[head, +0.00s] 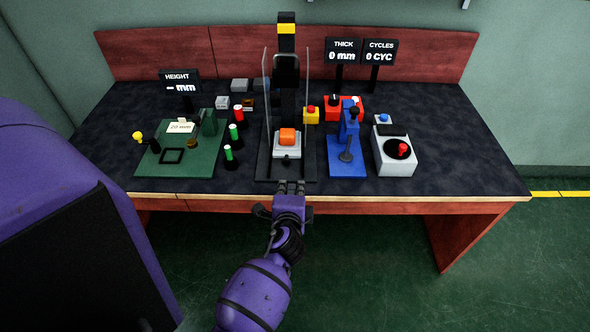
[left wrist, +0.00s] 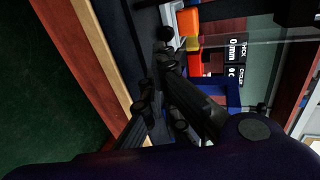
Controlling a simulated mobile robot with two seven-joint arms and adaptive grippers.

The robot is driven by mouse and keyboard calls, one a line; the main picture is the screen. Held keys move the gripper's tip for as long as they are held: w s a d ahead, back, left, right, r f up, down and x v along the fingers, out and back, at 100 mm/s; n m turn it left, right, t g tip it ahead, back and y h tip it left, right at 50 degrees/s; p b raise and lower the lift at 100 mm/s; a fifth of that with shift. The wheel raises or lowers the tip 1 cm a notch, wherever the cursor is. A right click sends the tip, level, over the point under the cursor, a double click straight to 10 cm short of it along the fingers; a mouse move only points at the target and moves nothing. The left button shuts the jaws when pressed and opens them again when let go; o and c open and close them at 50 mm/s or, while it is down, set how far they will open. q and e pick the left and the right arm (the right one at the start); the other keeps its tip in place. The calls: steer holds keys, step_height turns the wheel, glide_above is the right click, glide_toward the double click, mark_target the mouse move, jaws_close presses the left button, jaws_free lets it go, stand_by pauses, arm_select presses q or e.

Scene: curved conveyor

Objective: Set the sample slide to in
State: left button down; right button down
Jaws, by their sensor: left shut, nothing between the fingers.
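The sample slide is a light grey plate (head: 287,153) with an orange block (head: 287,136) on it, low in the black press frame (head: 264,165). The orange block also shows at the top of the left wrist view (left wrist: 187,20). A small black knob (head: 287,161) is at the slide's front; in the left wrist view the round knob (left wrist: 164,33) is just beyond my fingertips. My left gripper (head: 290,184) is shut and empty at the table's front edge, in front of the press and apart from the knob. My right gripper is not in view.
A green station (head: 190,165) and green-topped posts stand to the left. A blue stand (head: 346,169) and a grey box with a red-knobbed dial (head: 395,165) stand to the right. Clear panels flank the press. The wooden table edge (head: 220,196) runs beneath my gripper.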

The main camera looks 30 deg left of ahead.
arm_select(q)
glide_toward(294, 156)
steer(key=shift+w+a+f, duration=0.25)
steer(key=shift+w+f, duration=0.25)
steer(key=shift+f, duration=0.05)
steer(key=shift+w+a+f, duration=0.25)
steer(key=shift+w+f, duration=0.3)
steer(key=shift+f, duration=0.05)
steer(key=shift+w, duration=0.1)
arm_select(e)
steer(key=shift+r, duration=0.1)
arm_select(q)
steer(key=shift+a, duration=0.1)
steer(key=w+a, duration=0.1)
steer(key=w, duration=0.2)
steer(key=shift+a+f+b, duration=0.1)
steer(key=shift+a+b, duration=0.25)
steer(key=shift+a, duration=0.05)
steer(key=shift+w+a, duration=0.2)
steer(key=shift+w, duration=0.1)
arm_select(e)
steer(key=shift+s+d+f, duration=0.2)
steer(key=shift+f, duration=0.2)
arm_select(q)
steer(key=shift+s, duration=0.1)
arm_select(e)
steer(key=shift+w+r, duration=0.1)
